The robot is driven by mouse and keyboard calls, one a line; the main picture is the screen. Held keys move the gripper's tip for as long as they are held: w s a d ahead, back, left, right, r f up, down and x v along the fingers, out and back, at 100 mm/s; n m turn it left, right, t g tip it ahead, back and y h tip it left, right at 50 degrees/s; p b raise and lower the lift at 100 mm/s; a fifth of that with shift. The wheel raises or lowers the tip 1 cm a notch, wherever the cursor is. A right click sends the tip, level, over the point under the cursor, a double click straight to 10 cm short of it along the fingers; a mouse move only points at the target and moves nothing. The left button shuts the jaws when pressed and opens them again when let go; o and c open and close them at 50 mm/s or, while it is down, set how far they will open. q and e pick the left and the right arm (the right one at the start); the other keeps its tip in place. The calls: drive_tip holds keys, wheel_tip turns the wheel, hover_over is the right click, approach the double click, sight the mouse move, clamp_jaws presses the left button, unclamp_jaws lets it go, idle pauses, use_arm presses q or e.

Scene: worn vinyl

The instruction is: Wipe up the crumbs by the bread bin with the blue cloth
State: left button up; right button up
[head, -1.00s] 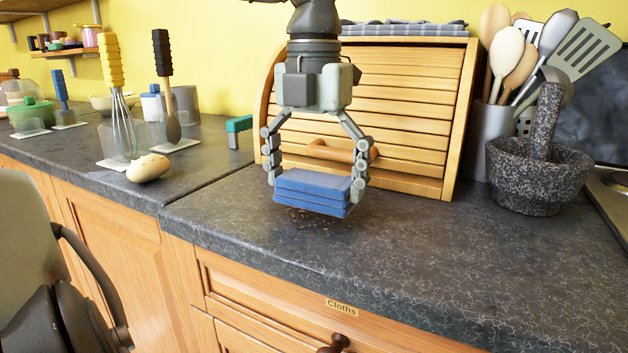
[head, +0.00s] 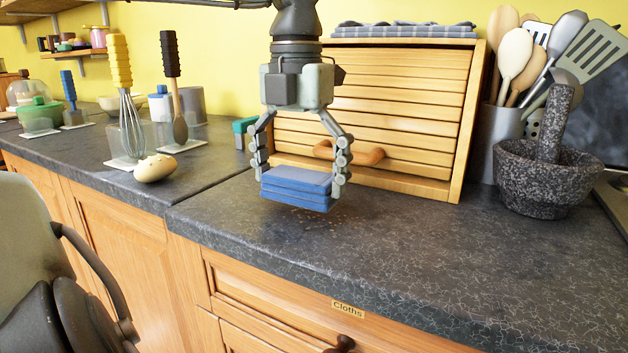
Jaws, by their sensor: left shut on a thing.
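My left gripper (head: 299,178) comes down from the top in the head view and is shut on the folded blue cloth (head: 296,188). The cloth is a layered pad held just at or slightly above the dark worktop; I cannot tell whether it touches. Brown crumbs (head: 332,219) lie on the worktop in front and to the right of the cloth. The wooden bread bin (head: 400,100) stands right behind, its slatted front closed. The gripper partly hides the bin's left side. My right gripper is not in view.
A stone mortar with pestle (head: 545,178) and a utensil pot (head: 503,140) stand right of the bin. A potato-like item (head: 155,168), a whisk (head: 130,125) and a wooden spoon (head: 180,128) are at left. The worktop (head: 430,250) at front right is clear.

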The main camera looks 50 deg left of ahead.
sight(321, 180)
use_arm(q)
drive_tip(key=shift+s+a+b, duration=0.1)
drive_tip(key=shift+s+a, duration=0.25)
drive_tip(key=shift+a, duration=0.8)
drive_tip(key=shift+s+a+b, duration=0.1)
drive_tip(key=shift+s+a, duration=0.3)
drive_tip(key=shift+a, duration=0.8)
drive_tip(key=shift+s+a+b, duration=0.1)
drive_tip(key=shift+s+a, duration=0.25)
drive_tip(key=shift+a, duration=0.8)
drive_tip(key=shift+f+b, duration=0.7)
drive_tip(key=shift+f, duration=0.25)
drive_tip(key=shift+d, duration=0.1)
drive_tip(key=shift+w+d+p, duration=0.3)
drive_tip(key=shift+d+p, duration=0.05)
drive_tip(key=shift+d, duration=0.5)
drive_tip(key=shift+w+d+p, duration=0.25)
drive_tip(key=shift+d+p, duration=0.05)
drive_tip(key=shift+d, duration=0.55)
drive_tip(key=shift+w+d, duration=0.25)
drive_tip(key=shift+d, duration=0.55)
drive_tip(key=shift+d, duration=0.15)
drive_tip(key=shift+w+d+p, duration=0.2)
drive_tip(key=shift+d, duration=0.35)
drive_tip(key=shift+w+d+p, duration=0.15)
drive_tip(key=shift+d, duration=0.35)
drive_tip(key=shift+w+d, duration=0.25)
drive_tip(key=shift+d, duration=0.45)
drive_tip(key=shift+w+d, duration=0.2)
drive_tip(key=shift+d, duration=0.5)
